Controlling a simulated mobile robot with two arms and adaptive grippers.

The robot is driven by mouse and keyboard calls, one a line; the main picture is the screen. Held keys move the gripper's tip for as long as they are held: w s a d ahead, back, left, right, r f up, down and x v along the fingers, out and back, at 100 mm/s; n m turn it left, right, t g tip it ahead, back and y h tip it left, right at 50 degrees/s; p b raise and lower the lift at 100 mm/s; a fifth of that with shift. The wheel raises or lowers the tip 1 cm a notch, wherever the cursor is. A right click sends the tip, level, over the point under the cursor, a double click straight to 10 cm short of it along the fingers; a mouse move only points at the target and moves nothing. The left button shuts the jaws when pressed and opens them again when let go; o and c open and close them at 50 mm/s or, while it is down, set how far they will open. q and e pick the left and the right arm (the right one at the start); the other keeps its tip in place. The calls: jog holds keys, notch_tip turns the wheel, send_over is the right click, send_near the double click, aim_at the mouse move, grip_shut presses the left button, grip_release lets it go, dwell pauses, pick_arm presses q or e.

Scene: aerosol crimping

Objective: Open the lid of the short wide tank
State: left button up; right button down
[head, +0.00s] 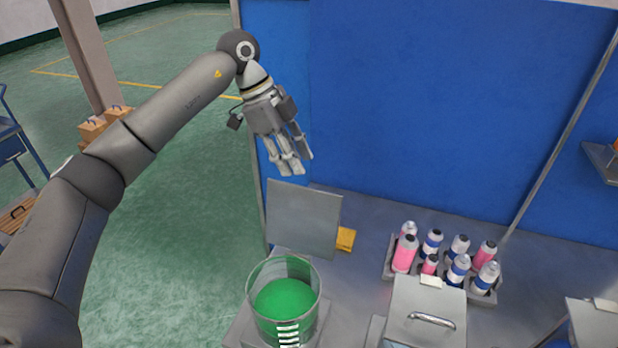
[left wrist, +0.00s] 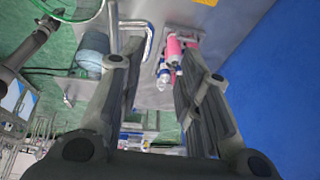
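A clear round tank (head: 285,305) with green liquid stands at the front of the steel bench, open at the top. A flat square grey plate (head: 303,218) stands tilted upright just behind it, like a raised lid. Part of the tank's rim shows in the left wrist view (left wrist: 75,12). My left gripper (head: 297,165) hangs above and behind the plate, apart from it. In the left wrist view its fingers (left wrist: 160,58) are spread with nothing held between them. My right gripper is in neither view.
A box with a shut, handled grey lid (head: 428,305) stands right of the tank. Another grey lid (head: 597,325) is at the lower right. A rack (head: 393,275) holds several pink and white bottles. A yellow block (head: 346,239) lies beside the plate. A blue wall (head: 440,100) stands behind.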

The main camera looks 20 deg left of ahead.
pick_arm(q)
jog(key=v, duration=0.5)
jog(key=shift+s+d+r, duration=0.15)
jog(key=shift+s+r, duration=0.2)
jog(key=shift+r, duration=0.05)
